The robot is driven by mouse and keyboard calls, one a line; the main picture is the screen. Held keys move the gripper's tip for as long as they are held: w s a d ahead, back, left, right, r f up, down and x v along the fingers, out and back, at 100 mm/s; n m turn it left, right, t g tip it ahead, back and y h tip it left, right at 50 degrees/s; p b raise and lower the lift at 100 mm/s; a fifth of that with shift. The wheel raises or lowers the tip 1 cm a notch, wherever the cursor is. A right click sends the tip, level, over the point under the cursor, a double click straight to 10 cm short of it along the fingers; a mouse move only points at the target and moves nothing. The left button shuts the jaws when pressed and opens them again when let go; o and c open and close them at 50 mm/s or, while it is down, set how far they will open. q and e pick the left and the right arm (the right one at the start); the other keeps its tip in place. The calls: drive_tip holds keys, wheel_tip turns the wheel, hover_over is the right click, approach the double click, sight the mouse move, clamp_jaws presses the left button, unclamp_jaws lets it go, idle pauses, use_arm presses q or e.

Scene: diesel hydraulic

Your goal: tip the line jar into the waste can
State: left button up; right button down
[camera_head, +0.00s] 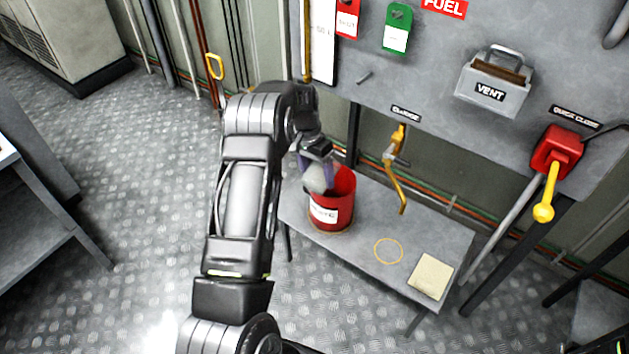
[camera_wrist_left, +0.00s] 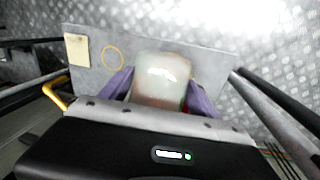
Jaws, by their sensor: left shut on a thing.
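The waste can (camera_head: 331,212) is a red open can with a white label, standing on the left part of a small grey table. My left gripper (camera_head: 322,172) is over the can's left rim, shut on the line jar (camera_head: 318,181), a pale translucent jar that looks tilted at the can's mouth. In the left wrist view the jar (camera_wrist_left: 162,80) sits between the purple fingers (camera_wrist_left: 160,92), with a little red of the can beside it. The jar's contents and the can's inside are mostly hidden. My right gripper is not in view.
The grey table (camera_head: 360,245) also bears a yellow ring mark (camera_head: 388,251) and a beige pad (camera_head: 431,276). A yellow crank (camera_head: 395,170), a VENT box (camera_head: 492,85) and a red valve with a yellow handle (camera_head: 555,153) are on the panel behind.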

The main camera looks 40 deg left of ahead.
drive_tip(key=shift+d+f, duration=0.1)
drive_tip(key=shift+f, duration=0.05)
